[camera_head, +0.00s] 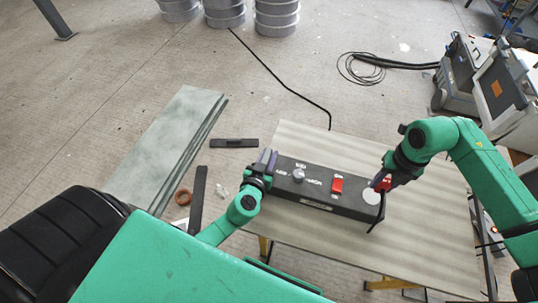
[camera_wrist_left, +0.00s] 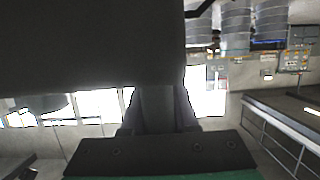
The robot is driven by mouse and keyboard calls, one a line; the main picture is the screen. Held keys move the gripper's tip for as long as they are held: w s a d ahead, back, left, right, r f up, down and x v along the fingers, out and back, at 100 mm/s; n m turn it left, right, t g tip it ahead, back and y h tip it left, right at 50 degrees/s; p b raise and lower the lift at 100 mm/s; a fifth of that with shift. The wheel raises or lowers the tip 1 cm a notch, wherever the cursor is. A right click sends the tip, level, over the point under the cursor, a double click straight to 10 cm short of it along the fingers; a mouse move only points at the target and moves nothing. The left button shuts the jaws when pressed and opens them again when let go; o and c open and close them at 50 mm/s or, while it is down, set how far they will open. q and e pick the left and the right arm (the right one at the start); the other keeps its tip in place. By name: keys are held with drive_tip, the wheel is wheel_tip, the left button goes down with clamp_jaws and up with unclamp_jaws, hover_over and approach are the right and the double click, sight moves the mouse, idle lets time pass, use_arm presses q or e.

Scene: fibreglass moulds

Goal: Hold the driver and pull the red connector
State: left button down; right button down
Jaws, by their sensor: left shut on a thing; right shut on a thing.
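The driver is a long black box (camera_head: 312,194) lying on the table, with white labels, a silver knob (camera_head: 298,175) and a red switch (camera_head: 337,185) on top. My left gripper (camera_head: 267,158) is shut on its left end. In the left wrist view the fingers (camera_wrist_left: 158,110) meet a large dark block (camera_wrist_left: 90,45), which fills the upper left. The red connector (camera_head: 385,184) is at the driver's right end, with a black cable hanging from it. My right gripper (camera_head: 379,181) is shut on the connector and partly hides it. I cannot tell whether the connector is still seated.
The pale table (camera_head: 420,225) is mostly bare around the driver. Greenish boards (camera_head: 165,140) lie on the floor at left, near a dark bar (camera_head: 234,143) and a brown ring (camera_head: 183,197). Grey equipment cases (camera_head: 463,72) stand at the upper right, and metal drums (camera_head: 277,15) at the back.

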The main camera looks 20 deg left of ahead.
sight(386, 181)
drive_tip(key=shift+r, duration=0.6)
drive_tip(key=shift+r, duration=0.1)
drive_tip(key=shift+r, duration=2.4)
use_arm(q)
drive_tip(key=c, duration=0.6)
unclamp_jaws()
use_arm(e)
drive_tip(key=shift+s, duration=0.1)
use_arm(q)
drive_tip(key=v, duration=1.2)
